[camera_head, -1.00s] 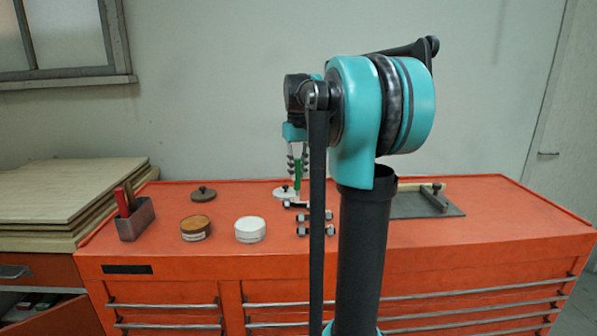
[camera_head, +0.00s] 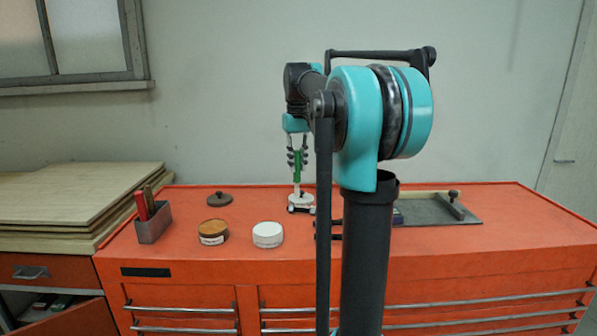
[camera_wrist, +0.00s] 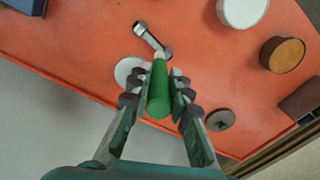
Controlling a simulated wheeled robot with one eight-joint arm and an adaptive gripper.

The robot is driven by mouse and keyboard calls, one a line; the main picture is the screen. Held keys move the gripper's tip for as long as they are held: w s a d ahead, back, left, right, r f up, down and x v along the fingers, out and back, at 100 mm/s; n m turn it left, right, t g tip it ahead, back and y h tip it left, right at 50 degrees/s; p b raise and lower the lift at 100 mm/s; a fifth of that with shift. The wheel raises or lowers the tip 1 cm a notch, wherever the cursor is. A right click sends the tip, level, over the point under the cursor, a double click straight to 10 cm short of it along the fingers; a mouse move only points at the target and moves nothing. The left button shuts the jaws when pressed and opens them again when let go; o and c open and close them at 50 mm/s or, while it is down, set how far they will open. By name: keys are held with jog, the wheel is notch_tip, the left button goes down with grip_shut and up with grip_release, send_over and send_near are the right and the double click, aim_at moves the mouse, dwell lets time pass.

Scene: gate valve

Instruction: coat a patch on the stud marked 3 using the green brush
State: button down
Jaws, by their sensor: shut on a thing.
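My gripper (camera_head: 297,163) is shut on the green brush (camera_head: 297,174), which points down above the orange cabinet top. In the wrist view my gripper (camera_wrist: 159,90) has its fingers on both sides of the green handle (camera_wrist: 158,95). The pale brush tip (camera_wrist: 160,56) is close to the end of a dark and silver stud piece (camera_wrist: 148,38); I cannot tell whether they touch. In the head view dark stud pieces (camera_head: 300,209) lie beside and partly behind my arm. No number 3 is legible.
A white lid (camera_head: 301,200) lies by the brush. A brown pot (camera_head: 213,233), a white pot (camera_head: 267,235) and a dark lid (camera_head: 219,200) stand to the left, with a grey holder (camera_head: 153,226) of handles. A grey tray (camera_head: 432,211) lies right.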

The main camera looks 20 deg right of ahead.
aim_at(298, 151)
jog(key=shift+r, duration=1.85)
jog(key=shift+d, duration=0.1)
